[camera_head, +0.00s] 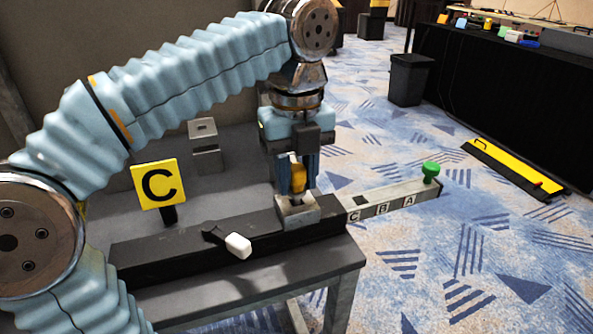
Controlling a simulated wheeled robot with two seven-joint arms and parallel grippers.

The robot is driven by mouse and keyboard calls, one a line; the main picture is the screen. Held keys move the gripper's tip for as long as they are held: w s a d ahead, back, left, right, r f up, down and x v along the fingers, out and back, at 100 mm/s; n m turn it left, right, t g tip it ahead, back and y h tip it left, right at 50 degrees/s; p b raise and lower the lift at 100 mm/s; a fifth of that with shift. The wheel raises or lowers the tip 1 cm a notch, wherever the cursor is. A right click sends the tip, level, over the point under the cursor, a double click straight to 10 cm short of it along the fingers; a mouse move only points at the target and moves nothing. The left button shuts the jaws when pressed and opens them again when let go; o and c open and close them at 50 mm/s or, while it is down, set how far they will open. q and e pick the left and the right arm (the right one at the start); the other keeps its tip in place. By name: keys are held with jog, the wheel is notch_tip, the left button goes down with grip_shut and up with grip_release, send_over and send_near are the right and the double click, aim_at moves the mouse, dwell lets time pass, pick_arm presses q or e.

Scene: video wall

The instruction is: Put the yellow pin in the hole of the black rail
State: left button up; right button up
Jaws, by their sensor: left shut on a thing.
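My left gripper (298,180) points straight down at the right end of the table and is shut on the yellow pin (298,177). The pin's yellow top shows between the fingers; its lower end is hidden. Pin and fingers are just above a grey metal block (298,210) on the black rail (180,250). I cannot tell whether the pin is inside the block's hole. The rail lies along the front of the table, with a white-tipped lever (238,245) at its front. My right gripper is not in view.
A grey bar (395,196) lettered C, B, A with a green knob (430,172) juts out right. A yellow C sign (157,184) and a grey block (204,143) stand behind the rail. Carpet lies right, with a bin (409,80) and a yellow-black ramp (515,168).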

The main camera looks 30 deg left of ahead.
pick_arm(q)
jog(key=shift+f, duration=0.25)
dwell(0.4)
jog(key=shift+f+b, duration=0.4)
jog(key=shift+f, duration=0.2)
jog(key=o, duration=1.2)
jog(key=shift+c, duration=0.2)
jog(key=shift+o, duration=0.3)
jog(key=o, duration=0.4)
